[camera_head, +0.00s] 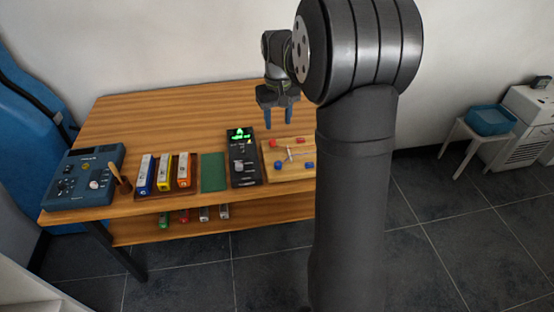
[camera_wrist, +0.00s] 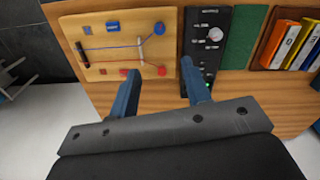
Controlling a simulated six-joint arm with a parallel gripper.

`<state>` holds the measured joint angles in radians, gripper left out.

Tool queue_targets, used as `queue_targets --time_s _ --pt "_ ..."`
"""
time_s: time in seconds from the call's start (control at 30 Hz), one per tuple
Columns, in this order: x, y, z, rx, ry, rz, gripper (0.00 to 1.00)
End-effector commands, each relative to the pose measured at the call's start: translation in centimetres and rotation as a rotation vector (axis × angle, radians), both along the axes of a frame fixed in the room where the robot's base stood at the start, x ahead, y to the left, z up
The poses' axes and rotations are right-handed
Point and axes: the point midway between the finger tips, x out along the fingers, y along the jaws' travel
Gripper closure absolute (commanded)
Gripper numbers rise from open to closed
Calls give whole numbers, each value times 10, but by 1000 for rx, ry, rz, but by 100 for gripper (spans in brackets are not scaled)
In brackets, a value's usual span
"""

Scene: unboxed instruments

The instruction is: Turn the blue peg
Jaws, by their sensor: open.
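A light wooden board (camera_head: 290,173) with pegs lies at the right end of the table's front. One blue peg (camera_head: 278,165) stands at its front left, with a round top in the wrist view (camera_wrist: 159,28). A second blue piece (camera_head: 308,165) is at the front right and looks blockier in the wrist view (camera_wrist: 112,27). Red pegs (camera_head: 272,143) are on the board's far side. A thin blue line runs to the round blue peg in the wrist view. My gripper (camera_head: 279,120) is open and empty, above and behind the board, apart from the pegs.
A black instrument panel (camera_head: 243,176) with a green display stands left of the board. Further left are a green mat (camera_head: 213,172), a tray of coloured boxes (camera_head: 165,173) and a blue device (camera_head: 84,178). The table behind is bare.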

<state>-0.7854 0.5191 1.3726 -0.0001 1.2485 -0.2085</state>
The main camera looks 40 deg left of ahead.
Motion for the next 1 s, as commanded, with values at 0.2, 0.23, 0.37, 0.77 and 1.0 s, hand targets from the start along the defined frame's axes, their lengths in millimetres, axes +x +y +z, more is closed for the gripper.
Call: queue_targets --time_s 0.2,0.23,0.37,0.77,1.0 --pt "0 -1 -37 -4 4 -2 56" --pt "0 -1 -44 -4 4 -2 56" --pt "0 -1 -73 -4 4 -3 56" --pt "0 -1 -151 0 1 -3 56" --pt "0 0 -169 1 0 -3 56"
